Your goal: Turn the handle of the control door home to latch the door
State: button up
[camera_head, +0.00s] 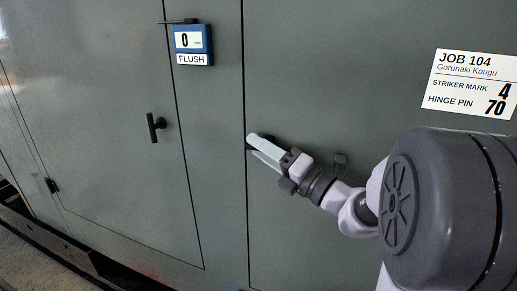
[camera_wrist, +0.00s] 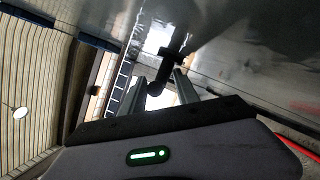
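A grey cabinet front (camera_head: 210,235) fills the head view. A black handle behind my gripper (camera_head: 254,146) is mostly hidden there, with a dark part at the fingertips, near the left edge of the right-hand door (camera_head: 330,90). In the wrist view, the black handle (camera_wrist: 172,54) stands out from the grey panel, its bent end between the two fingers of my gripper (camera_wrist: 160,78). The fingers are apart, with gaps visible beside the handle. Contact cannot be told. Which door is the control door is not marked.
The left door (camera_head: 100,90) has its own black handle (camera_head: 153,127). A white job card (camera_head: 471,83) is on the right panel. Dark rails (camera_head: 75,255) run along the cabinet's lower left.

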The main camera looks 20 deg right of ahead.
jog(key=shift+w+a, duration=0.2)
jog(key=shift+w, duration=0.1)
jog(key=shift+d+r, duration=0.1)
grip_shut()
jog(key=shift+r+p, duration=0.15)
jog(key=shift+p, duration=0.25)
